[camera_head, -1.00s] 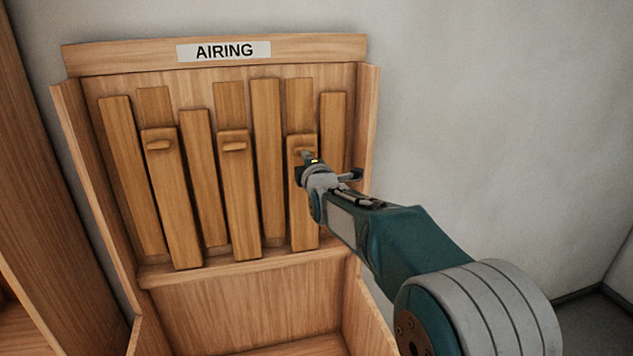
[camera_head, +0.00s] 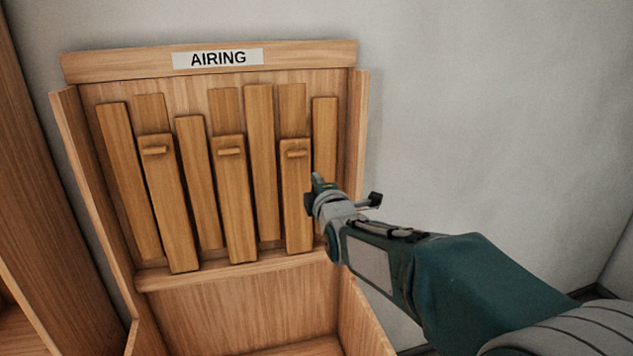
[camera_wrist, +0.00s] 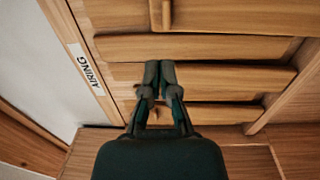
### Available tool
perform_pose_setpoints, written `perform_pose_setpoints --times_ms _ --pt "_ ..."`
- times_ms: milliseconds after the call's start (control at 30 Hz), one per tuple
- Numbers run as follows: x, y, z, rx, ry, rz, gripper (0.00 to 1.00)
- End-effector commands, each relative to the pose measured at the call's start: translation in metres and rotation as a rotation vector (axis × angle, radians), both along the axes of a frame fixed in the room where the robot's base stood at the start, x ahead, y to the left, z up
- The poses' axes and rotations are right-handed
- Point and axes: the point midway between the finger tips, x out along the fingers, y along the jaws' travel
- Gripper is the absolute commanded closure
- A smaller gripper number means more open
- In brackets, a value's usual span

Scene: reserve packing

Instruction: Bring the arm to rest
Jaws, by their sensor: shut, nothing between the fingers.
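My gripper (camera_head: 315,184) is in front of the right side of a wooden rack labelled AIRING (camera_head: 217,58). It is shut and empty. In the wrist view my gripper (camera_wrist: 160,66) shows with its two fingertips together over the rack's slats. In the head view it appears beside the right-hand short slat with a peg (camera_head: 296,195). Whether it touches any slat cannot be told. My arm reaches in from the lower right.
Two more pegged slats, a left one (camera_head: 168,205) and a middle one (camera_head: 235,200), lean among longer plain slats. A wooden bin front (camera_head: 240,310) lies below the rack. A wooden panel (camera_head: 35,180) stands at the left. The grey wall (camera_head: 500,120) at the right is bare.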

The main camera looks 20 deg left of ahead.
Motion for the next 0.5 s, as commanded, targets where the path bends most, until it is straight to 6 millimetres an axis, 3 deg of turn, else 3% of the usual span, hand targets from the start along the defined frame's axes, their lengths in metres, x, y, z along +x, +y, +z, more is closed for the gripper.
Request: perform_pose_setpoints --times_ms 67,167,367,500 --pt "-0.003 -0.003 0.001 0.004 0.011 -0.004 1.00" --pt "-0.008 -0.025 0.003 0.040 0.085 -0.029 1.00" --pt "-0.040 -0.115 -0.002 0.216 0.411 -0.175 1.00" --pt "-0.079 -0.175 -0.016 0.375 0.638 -0.320 1.00"
